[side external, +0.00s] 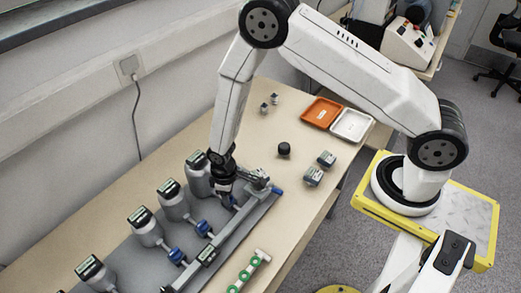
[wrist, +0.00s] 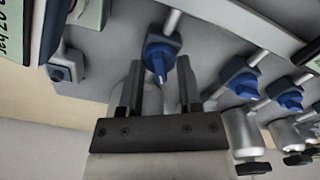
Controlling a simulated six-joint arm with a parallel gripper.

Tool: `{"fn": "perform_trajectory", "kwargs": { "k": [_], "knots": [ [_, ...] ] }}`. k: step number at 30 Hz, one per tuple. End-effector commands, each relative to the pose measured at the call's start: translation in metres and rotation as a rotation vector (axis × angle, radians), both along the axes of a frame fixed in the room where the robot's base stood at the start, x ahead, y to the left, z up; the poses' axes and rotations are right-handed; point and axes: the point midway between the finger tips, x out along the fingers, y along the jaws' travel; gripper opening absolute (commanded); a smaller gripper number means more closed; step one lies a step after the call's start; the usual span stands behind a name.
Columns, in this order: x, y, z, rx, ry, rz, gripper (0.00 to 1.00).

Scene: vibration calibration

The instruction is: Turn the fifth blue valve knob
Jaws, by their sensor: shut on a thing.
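My gripper (side external: 226,180) reaches down at the far end of the grey manifold (side external: 228,237), beside the farthest gauge shown. In the wrist view my gripper (wrist: 160,82) has one finger on each side of a blue valve knob (wrist: 159,57) and is shut on it. The knob's pointed handle faces down toward the gripper in that view. In the side view this knob (side external: 235,203) is partly hidden by the gripper. Other blue knobs (side external: 204,228) (side external: 177,256) sit nearer along the row. Two more blue knobs (wrist: 241,84) (wrist: 286,93) show at the right in the wrist view.
Grey bottle-shaped gauges with displays (side external: 173,203) line the manifold's wall side. An orange tray (side external: 321,112), a white tray (side external: 351,124), a black knob (side external: 284,149) and small grey blocks (side external: 313,176) lie farther along the bench. Green-ringed parts (side external: 246,273) lie near its front edge.

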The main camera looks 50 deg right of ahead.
Motion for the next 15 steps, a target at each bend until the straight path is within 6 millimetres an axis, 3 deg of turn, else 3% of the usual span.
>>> {"fn": "perform_trajectory", "kwargs": {
  "k": [15],
  "knots": [
    [-0.0008, -0.0005, 0.0001, -0.001, 0.003, 0.491, 0.0]
  ]
}}
